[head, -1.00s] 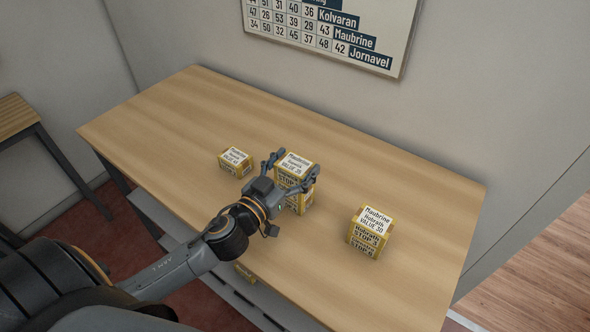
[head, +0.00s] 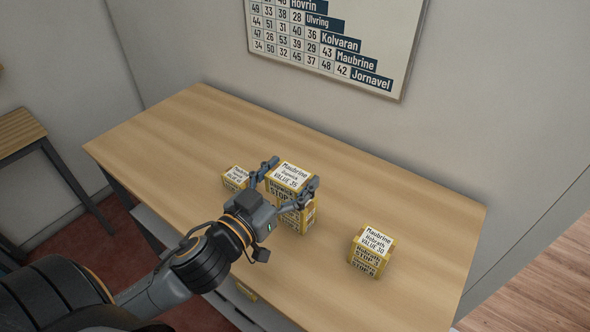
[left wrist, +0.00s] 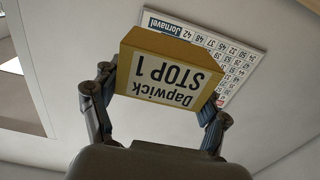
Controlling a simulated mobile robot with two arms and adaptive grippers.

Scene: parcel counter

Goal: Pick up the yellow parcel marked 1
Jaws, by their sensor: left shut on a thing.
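The yellow parcel marked STOP 1 (left wrist: 167,75) is between the fingers of my left gripper (head: 286,183) in the left wrist view. Its label reads Dapwick and appears upside down. In the head view the same parcel (head: 290,174) shows a white top label with Maubrine and VALUE 35. My left gripper is shut on its sides. Another yellow parcel (head: 298,219) shows directly below it, partly hidden by the gripper; I cannot tell whether the two touch. My right gripper is in neither view.
A small yellow parcel (head: 235,178) stands on the wooden table (head: 190,135) just left of the gripper. Another parcel or stack (head: 371,250), with VALUE 30 on top, stands to the right. A chart (head: 330,45) hangs on the wall behind. The table's back and left are clear.

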